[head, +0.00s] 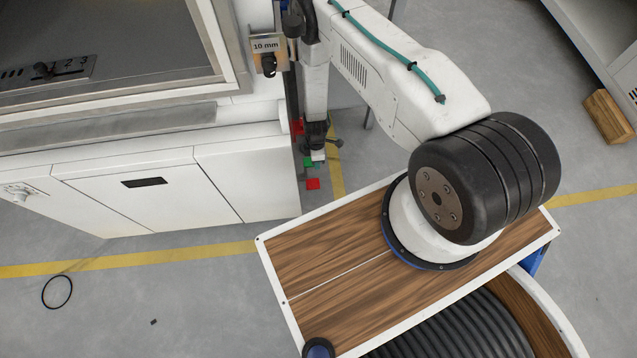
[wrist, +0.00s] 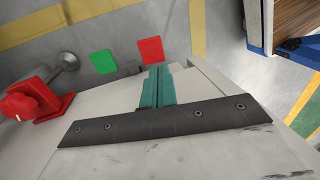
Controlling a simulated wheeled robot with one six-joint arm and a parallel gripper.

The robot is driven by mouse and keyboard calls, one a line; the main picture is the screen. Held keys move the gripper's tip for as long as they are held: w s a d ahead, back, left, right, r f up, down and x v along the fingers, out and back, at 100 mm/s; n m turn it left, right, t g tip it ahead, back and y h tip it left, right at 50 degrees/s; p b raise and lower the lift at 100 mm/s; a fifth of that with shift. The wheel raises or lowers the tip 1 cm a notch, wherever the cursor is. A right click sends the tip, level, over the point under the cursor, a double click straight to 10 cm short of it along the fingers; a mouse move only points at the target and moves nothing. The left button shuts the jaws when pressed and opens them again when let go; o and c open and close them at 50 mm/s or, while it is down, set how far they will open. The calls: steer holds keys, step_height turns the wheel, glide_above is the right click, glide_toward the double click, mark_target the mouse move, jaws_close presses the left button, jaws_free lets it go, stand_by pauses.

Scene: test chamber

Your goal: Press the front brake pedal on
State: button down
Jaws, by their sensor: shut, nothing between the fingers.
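A red square pad (head: 313,184) and a green pad (head: 308,161) sit low beside the white cabinet, near the floor. The wrist view shows the same red pad (wrist: 151,51) just beyond my fingertips and the green pad (wrist: 103,62) to the left. Which pad belongs to the front brake pedal is not labelled. My gripper (wrist: 158,72) has teal fingers, closed together and empty, pointing toward the red pad. Whether they touch it I cannot tell. In the head view my gripper (head: 317,163) hangs down beside the cabinet, partly hidden by my arm.
A red knob-like part (wrist: 35,100) lies left in the wrist view, near a round metal piece (wrist: 68,61). The white cabinet (head: 150,190) stands close on the left. Yellow lines (head: 130,260) mark the floor. A wooden block (head: 608,116) lies far right.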

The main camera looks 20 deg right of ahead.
mark_target(318, 188)
steer(key=x, duration=1.3)
steer(key=shift+f, duration=0.1)
steer(key=shift+s, duration=0.1)
